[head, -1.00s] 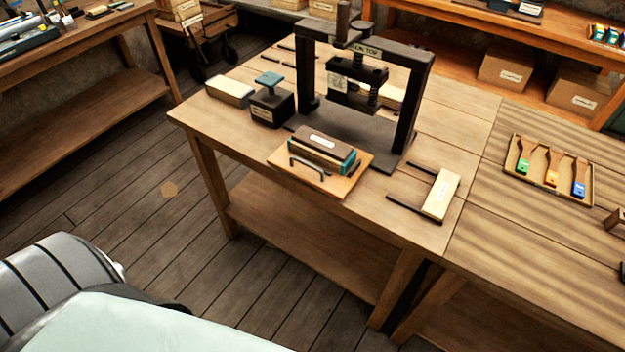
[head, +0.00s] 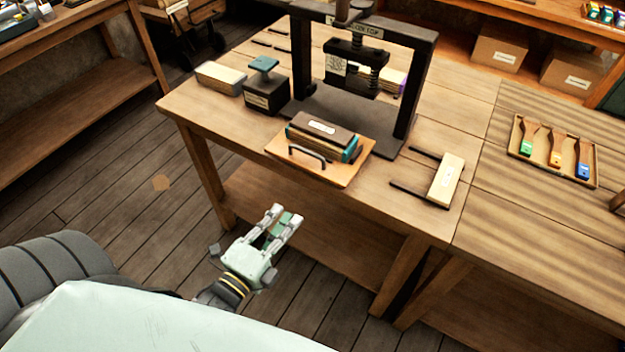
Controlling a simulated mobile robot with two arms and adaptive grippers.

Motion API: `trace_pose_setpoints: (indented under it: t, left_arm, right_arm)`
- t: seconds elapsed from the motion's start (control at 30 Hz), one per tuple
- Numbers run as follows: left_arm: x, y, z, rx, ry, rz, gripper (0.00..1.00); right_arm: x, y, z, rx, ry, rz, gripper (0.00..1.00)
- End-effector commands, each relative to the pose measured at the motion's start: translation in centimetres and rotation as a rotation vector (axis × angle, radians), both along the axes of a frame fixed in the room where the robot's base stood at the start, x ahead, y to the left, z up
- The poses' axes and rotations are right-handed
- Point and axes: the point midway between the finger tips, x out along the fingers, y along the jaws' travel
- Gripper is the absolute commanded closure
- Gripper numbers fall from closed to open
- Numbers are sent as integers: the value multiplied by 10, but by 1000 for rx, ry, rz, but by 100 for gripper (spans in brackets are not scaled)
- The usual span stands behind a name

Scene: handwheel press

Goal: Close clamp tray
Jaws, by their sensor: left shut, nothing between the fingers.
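The clamp tray (head: 349,177) is a wooden board with a dark curved handle (head: 306,157) on its front. It sticks out at the front of the black press (head: 409,95) on the table. A brown and teal block with a white label (head: 322,129) lies on the tray. My left gripper (head: 284,215) is below and in front of the table edge, apart from the tray and handle. My right gripper is not in view.
A black box with a teal knob (head: 266,95) and a pale block (head: 221,78) stand left of the press. A pale block with dark rods (head: 446,180) lies to the right. A tray of coloured-tipped tools (head: 552,151) sits farther right.

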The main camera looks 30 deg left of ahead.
Motion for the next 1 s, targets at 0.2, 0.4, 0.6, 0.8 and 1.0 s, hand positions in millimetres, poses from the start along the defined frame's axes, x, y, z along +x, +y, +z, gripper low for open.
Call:
trace_pose_setpoints:
  t: [0.2, 0.4, 0.6, 0.8, 1.0]
  left_arm:
    - [39, -3, 3, -2, -1, 0, 100]
    - [78, -6, 3, -3, 0, 0, 100]
    - [110, -9, 2, -3, 2, -1, 100]
    - [127, -10, 0, -4, 3, 0, 100]
    - [130, -10, -1, -4, 4, 0, 100]
  right_arm:
    - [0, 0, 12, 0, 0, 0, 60]
    - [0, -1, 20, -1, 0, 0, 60]
    - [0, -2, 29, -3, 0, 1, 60]
    - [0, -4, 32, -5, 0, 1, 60]
    - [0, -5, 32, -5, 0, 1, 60]
